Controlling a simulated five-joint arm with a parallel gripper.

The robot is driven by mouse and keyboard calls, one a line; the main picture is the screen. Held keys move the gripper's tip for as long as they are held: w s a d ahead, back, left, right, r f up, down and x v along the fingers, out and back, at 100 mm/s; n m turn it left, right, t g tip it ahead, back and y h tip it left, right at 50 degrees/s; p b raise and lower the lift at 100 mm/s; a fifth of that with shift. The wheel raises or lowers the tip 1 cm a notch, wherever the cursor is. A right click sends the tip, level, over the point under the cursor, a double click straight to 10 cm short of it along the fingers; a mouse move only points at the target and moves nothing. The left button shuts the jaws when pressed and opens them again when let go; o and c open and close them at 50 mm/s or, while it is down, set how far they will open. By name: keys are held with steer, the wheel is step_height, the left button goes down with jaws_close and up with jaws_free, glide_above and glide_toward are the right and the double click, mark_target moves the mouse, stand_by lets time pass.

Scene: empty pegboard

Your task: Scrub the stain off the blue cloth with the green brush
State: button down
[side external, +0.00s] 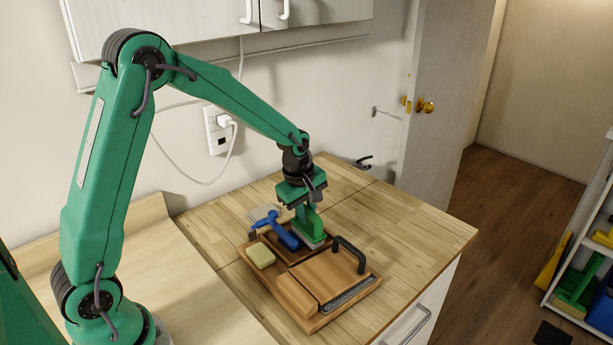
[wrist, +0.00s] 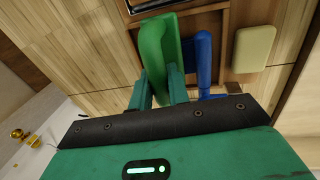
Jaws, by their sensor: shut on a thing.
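My gripper (side external: 301,202) points down over the back of a wooden tray, shut on the handle of the green brush (side external: 312,223). In the wrist view, my gripper's two fingers (wrist: 160,90) stand on either side of the green brush (wrist: 158,45). The brush's pale underside is at the tray's back right; I cannot tell whether it touches the tray. No blue cloth or stain can be made out in either view.
The wooden tray (side external: 266,282) also holds a blue brush-like tool (side external: 284,236), a pale yellow sponge (side external: 260,255) and a wooden board (side external: 322,277) by a black handle (side external: 351,254). The wooden counter (side external: 413,231) is clear to the right.

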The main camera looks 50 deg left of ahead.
steer(key=shift+a, duration=0.15)
steer(key=shift+a, duration=1.5)
steer(key=shift+a, duration=0.1)
steer(key=a, duration=0.3)
steer(key=shift+r, duration=0.1)
steer(key=shift+d, duration=0.15)
steer(key=shift+d, duration=1.55)
steer(key=shift+d, duration=1.6)
